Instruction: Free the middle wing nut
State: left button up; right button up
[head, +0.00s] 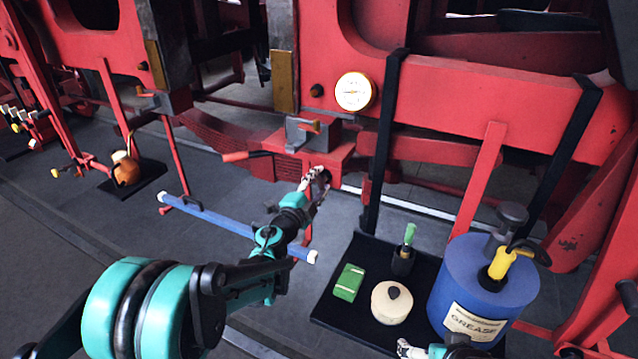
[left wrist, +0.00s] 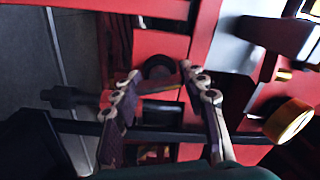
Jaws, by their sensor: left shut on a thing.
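My left gripper (head: 318,180) reaches to the front of a red block (head: 335,160) under the gauge. In the left wrist view its two jointed fingers (left wrist: 166,82) stand either side of a dark part in front of the red frame, shut on it. The fingers hide most of this part, and I cannot make out a wing nut's shape there. A lever with a red grip (head: 248,156) sticks out left of the block, close to the gripper. Part of my right gripper (head: 404,348) shows at the bottom edge; its jaws are not clear.
A black post (head: 383,150) stands right of the gripper.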

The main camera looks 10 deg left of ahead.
dwell(0.3)
pick_arm(q)
jog(key=o, duration=1.2)
jog(key=shift+w, duration=0.1)
jog(key=v, duration=1.2)
